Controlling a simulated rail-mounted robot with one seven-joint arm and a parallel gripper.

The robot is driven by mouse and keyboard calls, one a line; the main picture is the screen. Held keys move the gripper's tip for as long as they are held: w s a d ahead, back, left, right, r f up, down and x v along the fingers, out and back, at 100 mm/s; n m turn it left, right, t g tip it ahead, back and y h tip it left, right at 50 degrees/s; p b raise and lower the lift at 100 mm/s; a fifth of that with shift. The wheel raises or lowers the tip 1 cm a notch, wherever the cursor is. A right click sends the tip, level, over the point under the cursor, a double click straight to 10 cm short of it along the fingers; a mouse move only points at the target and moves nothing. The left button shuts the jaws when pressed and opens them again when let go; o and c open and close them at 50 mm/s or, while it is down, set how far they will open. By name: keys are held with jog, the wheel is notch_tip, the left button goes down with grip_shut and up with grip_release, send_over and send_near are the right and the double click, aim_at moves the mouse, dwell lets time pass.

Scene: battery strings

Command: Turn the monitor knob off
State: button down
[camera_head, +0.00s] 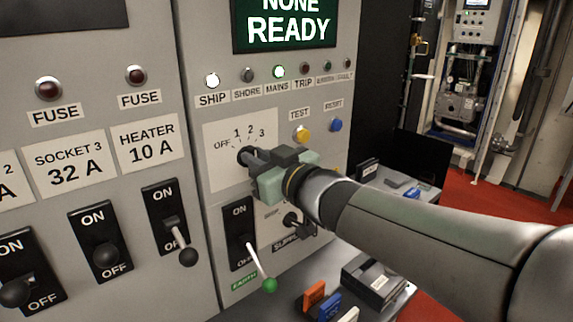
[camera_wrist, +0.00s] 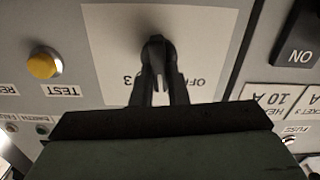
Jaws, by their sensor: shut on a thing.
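The monitor knob (camera_head: 244,154) is a small black rotary knob on a white plate (camera_head: 226,178) marked OFF, 1, 2 and 3. In the wrist view, which is upside down, the black knob (camera_wrist: 155,48) stands between the two dark fingers of my gripper (camera_wrist: 156,78). My gripper (camera_head: 257,157) reaches the plate from the right in the head view and is shut on the knob. The gripper covers some of the markings in the wrist view, where OFF shows at the right and 3 at the left. I cannot tell exactly which mark the knob points to.
A green-tipped earth lever (camera_head: 268,284) and a supply switch (camera_head: 296,222) sit below my gripper. Yellow test (camera_head: 302,136) and blue reset (camera_head: 336,125) buttons are to the right. Breaker levers (camera_head: 106,255) line the left. A desk with small items is at lower right.

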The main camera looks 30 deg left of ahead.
jog(key=shift+s+a+f+n+b, duration=0.15)
jog(key=shift+n+b, duration=0.85)
jog(key=shift+n, duration=0.85)
jog(key=shift+s+d+f+n+b, duration=0.1)
jog(key=shift+n+b, duration=0.9)
jog(key=shift+n, duration=0.85)
jog(key=shift+a, duration=0.1)
jog(key=c, duration=1.4)
grip_release()
jog(key=shift+c, duration=0.2)
jog(key=shift+r, duration=0.1)
